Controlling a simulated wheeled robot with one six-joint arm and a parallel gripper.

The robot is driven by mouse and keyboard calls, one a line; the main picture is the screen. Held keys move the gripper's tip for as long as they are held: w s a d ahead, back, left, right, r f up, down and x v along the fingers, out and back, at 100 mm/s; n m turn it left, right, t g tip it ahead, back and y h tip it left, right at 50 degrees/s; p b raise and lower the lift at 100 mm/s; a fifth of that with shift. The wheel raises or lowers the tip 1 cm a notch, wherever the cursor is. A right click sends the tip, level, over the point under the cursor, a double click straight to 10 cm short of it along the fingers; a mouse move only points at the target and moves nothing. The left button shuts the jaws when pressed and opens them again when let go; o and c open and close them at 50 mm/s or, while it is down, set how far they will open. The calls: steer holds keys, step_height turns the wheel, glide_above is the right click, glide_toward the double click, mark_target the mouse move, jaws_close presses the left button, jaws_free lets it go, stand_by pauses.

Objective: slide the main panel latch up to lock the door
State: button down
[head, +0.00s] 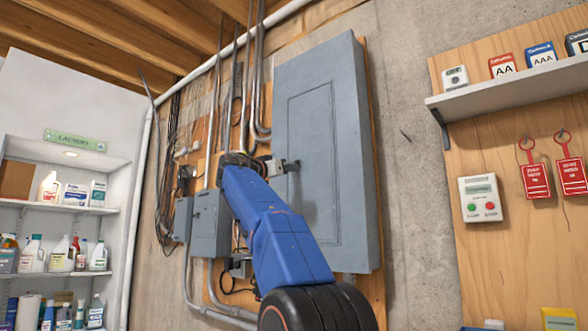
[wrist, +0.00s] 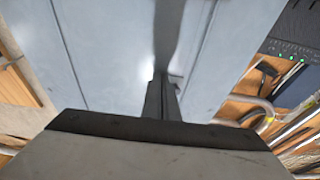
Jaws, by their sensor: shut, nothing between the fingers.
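The main panel (head: 335,130) is a tall grey metal box on a plywood board, and its door (head: 318,150) looks closed. My gripper (head: 290,166) is at the left edge of that door, about mid-height, with its fingers shut and nothing visible between them. In the wrist view the shut fingers (wrist: 162,98) point at the grey panel face (wrist: 120,50). A small grey piece, perhaps the latch (wrist: 176,79), shows just right of the fingertips. I cannot tell whether they touch. In the head view my gripper and arm hide the latch area.
Smaller grey boxes (head: 210,225) with conduits and cables are left of the panel. A shelf (head: 510,98) and red tags (head: 537,180) hang on a board at the right. Shelves of bottles (head: 50,205) stand at the far left. Bare concrete (head: 405,200) lies right of the panel.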

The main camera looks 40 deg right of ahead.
steer(key=shift+f, duration=0.15)
steer(key=shift+a, duration=0.1)
steer(key=a, duration=0.6)
steer(key=shift+s+a, duration=0.4)
steer(key=shift+s, duration=0.05)
stand_by(0.4)
steer(key=shift+f, duration=0.1)
stand_by(0.4)
